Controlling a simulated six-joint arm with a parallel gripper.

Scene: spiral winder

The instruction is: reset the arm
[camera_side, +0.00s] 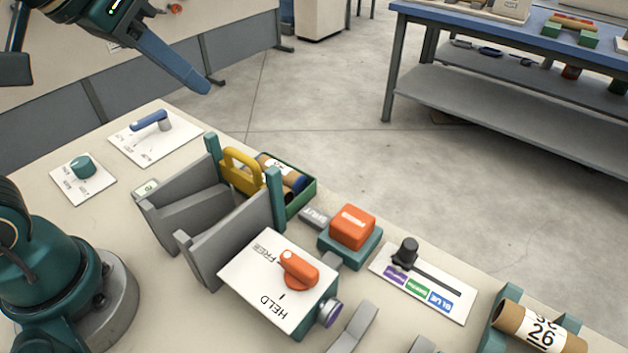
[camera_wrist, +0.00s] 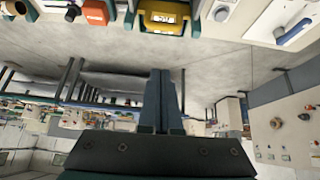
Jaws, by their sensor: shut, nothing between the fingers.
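My gripper (camera_side: 201,86) is at the upper left of the side view, raised above the far edge of the worktable, with its fingers shut and empty. In the wrist view its shut fingers (camera_wrist: 161,95) point up the picture, and the worktable edge runs along the top. It touches none of the devices on the table.
Below stand a blue lever panel (camera_side: 154,128), a teal knob (camera_side: 83,167), a grey cradle (camera_side: 190,205) with a yellow handle (camera_side: 243,165), an orange button (camera_side: 352,228), a HELD/FREE switch (camera_side: 299,269), a black slider (camera_side: 405,254) and a labelled roll (camera_side: 541,325). Air around my gripper is clear.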

